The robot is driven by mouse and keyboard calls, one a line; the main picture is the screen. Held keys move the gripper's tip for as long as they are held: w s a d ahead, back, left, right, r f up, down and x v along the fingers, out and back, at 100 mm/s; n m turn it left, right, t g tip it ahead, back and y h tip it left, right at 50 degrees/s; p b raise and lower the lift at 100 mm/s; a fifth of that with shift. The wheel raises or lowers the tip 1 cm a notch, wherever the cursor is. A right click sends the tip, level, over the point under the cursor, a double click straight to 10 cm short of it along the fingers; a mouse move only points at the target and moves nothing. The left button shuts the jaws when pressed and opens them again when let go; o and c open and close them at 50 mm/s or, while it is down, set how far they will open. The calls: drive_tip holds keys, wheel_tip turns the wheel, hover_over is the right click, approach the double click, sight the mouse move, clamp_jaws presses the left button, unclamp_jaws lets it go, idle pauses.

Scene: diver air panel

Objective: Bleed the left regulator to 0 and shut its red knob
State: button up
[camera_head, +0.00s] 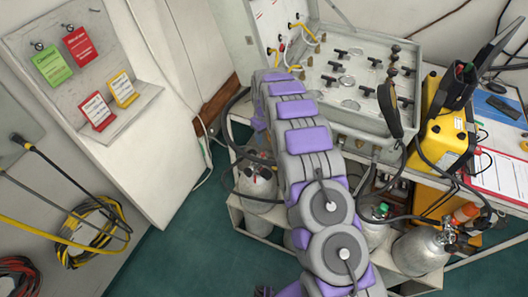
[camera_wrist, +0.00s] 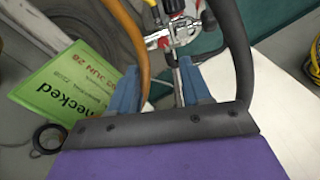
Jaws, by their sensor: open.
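In the wrist view, my gripper (camera_wrist: 158,68) is open, with its two blue fingers apart. A metal regulator fitting (camera_wrist: 166,36) with red and yellow parts is just beyond the fingertips. A thin metal stem runs down from it between the fingers. A red part (camera_wrist: 177,5) shows at the top edge; I cannot tell whether it is the knob. In the head view, the left gas cylinder (camera_head: 257,186) stands beside my arm, with small dark and red fittings at its top. My gripper is hidden there behind my arm. No gauge reading is legible.
An orange hose (camera_wrist: 138,38) and a green tag (camera_wrist: 65,83) are close to the left finger. The air panel (camera_head: 352,75) stands on the table behind my arm. More cylinders (camera_head: 418,252) stand to the right.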

sight(264, 154)
drive_tip(key=f, duration=0.3)
drive_tip(key=f+b, duration=0.1)
drive_tip(key=f, duration=0.2)
drive_tip(key=a+f, duration=0.1)
drive_tip(key=f, duration=0.2)
drive_tip(key=shift+a+f+b, duration=0.1)
drive_tip(key=shift+f+b, duration=0.2)
drive_tip(key=shift+d+f, duration=0.25)
drive_tip(key=shift+d, duration=0.15)
